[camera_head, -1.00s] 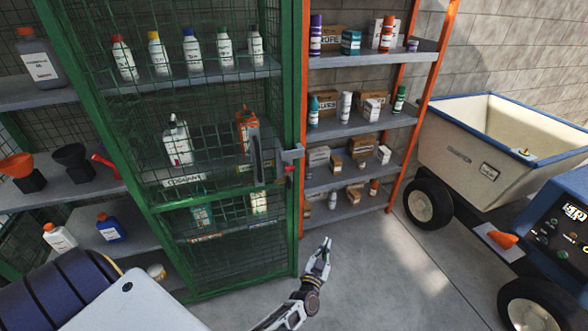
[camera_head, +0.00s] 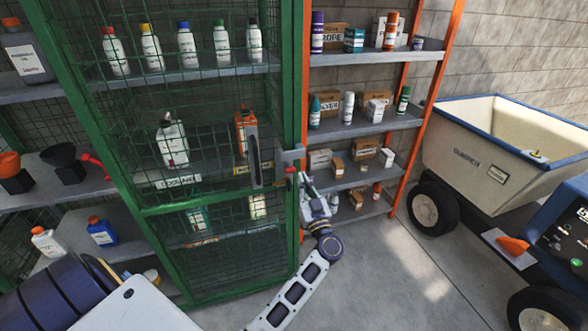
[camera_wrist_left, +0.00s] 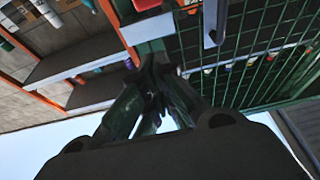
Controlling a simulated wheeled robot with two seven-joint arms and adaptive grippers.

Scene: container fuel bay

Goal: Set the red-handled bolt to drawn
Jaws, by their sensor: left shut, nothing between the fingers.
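The red-handled bolt (camera_head: 291,169) sits on the right edge of the green mesh cage door, below a grey latch block (camera_head: 291,156). Its red handle is small, and I cannot tell its exact position. My left gripper (camera_head: 304,180) is shut and empty, just right of and slightly below the red handle, close to the green post. I cannot tell whether it touches. In the left wrist view the dark fingers (camera_wrist_left: 154,75) are together, and a small red part shows at the top edge. My right gripper is not in view.
A grey pull handle (camera_head: 254,157) stands on the door left of the bolt. The cage (camera_head: 220,210) holds bottles and cans. An orange-framed shelf (camera_head: 365,122) stands close behind my gripper. A cream cart (camera_head: 500,150) is at the right. Floor (camera_head: 400,270) between is clear.

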